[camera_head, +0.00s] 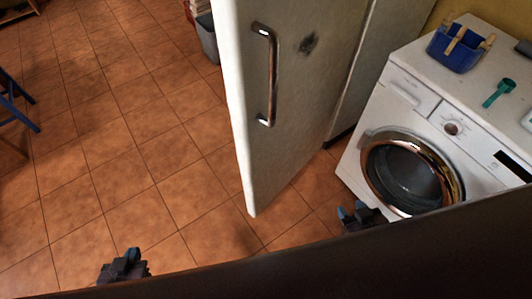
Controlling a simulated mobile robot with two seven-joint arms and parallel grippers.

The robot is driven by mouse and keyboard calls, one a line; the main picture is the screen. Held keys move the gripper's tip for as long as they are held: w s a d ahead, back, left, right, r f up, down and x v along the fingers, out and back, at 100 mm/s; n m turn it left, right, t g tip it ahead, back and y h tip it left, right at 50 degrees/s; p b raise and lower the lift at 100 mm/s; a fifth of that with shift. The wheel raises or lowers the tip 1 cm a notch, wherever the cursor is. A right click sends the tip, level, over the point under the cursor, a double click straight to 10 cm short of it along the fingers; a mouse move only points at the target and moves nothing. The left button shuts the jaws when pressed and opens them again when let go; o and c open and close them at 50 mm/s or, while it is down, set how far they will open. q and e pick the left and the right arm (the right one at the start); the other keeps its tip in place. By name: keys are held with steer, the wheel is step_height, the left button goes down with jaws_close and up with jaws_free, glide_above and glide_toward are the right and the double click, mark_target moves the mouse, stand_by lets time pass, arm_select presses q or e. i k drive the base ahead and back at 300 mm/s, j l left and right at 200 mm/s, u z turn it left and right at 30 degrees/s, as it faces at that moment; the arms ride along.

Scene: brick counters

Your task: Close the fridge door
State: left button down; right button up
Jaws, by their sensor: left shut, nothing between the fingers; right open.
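The white fridge door (300,120) stands swung open in the middle of the view, with a metal bar handle (270,75) on its outer face and a dark smudge beside the handle. Part of the fridge body (375,60) shows behind it to the right. My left gripper (123,262) is low at the left over the tiled floor, shut and empty, well apart from the door. My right gripper (358,214) is open, right of the door's lower edge and in front of the washing machine. A dark surface along the bottom hides part of both arms.
A white washing machine (400,95) stands at the right, with a blue basket (458,52) and a green scoop (498,92) on top. A grey bin (208,40) stands behind the door. Blue chair legs (18,105) show at far left.

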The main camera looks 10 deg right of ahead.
mark_target(285, 64)
steer(key=k+l, duration=0.1)
steer(key=l, duration=0.25)
steer(key=k+l+u, duration=0.1)
steer(key=l, duration=0.25)
steer(key=k+l, duration=0.1)
steer(key=l, duration=0.3)
steer(key=k+l+u, duration=0.1)
steer(key=l, duration=0.25)
steer(key=k+l, duration=0.1)
steer(key=l, duration=0.25)
